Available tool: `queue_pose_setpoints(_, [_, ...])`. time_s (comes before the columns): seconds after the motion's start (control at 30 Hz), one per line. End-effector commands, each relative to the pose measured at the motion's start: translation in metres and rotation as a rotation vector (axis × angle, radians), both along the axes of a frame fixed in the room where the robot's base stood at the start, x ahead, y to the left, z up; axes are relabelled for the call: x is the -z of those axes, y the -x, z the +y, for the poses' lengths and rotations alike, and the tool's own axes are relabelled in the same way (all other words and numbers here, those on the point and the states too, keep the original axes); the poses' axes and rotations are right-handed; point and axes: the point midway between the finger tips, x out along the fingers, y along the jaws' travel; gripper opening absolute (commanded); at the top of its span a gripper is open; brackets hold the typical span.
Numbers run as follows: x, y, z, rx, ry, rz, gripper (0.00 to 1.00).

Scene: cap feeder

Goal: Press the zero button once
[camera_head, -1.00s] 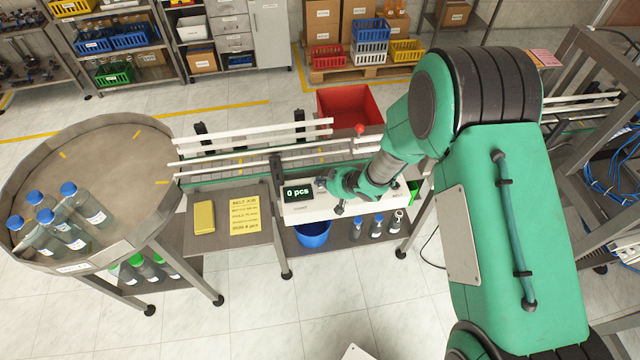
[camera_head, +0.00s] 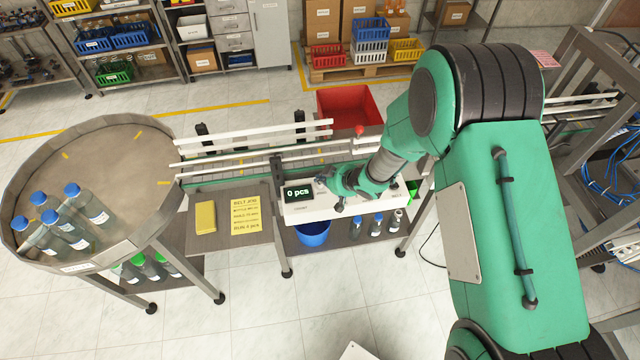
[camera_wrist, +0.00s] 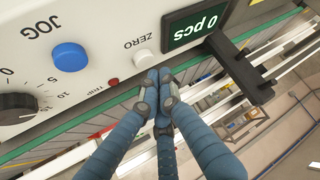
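The control panel (camera_wrist: 105,35) fills the upper left of the wrist view. On it the small white ZERO button (camera_wrist: 143,60) sits beside its label, and the counter display (camera_wrist: 197,24) reads 0 pcs. My gripper (camera_wrist: 162,84) has its fingers drawn together, with nothing held. Its fingertips are right next to the ZERO button in the picture; I cannot tell whether they touch it. In the head view my gripper (camera_head: 328,186) is over the panel just right of the display (camera_head: 298,192), and my arm hides the panel's buttons.
A blue JOG button (camera_wrist: 70,56), a small red light (camera_wrist: 113,81) and a black dial (camera_wrist: 14,110) are on the same panel. A dark bracket (camera_wrist: 240,72) stands near the display. A round table (camera_head: 110,160) holds several bottles at left.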

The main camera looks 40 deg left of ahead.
Motion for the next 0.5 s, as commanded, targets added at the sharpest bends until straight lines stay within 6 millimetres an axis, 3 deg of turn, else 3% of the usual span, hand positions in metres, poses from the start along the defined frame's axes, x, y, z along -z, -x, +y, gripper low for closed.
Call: queue_pose_setpoints(0.5, [-0.040, 0.000, 0.000, -0.001, 0.000, -0.001, 0.00])
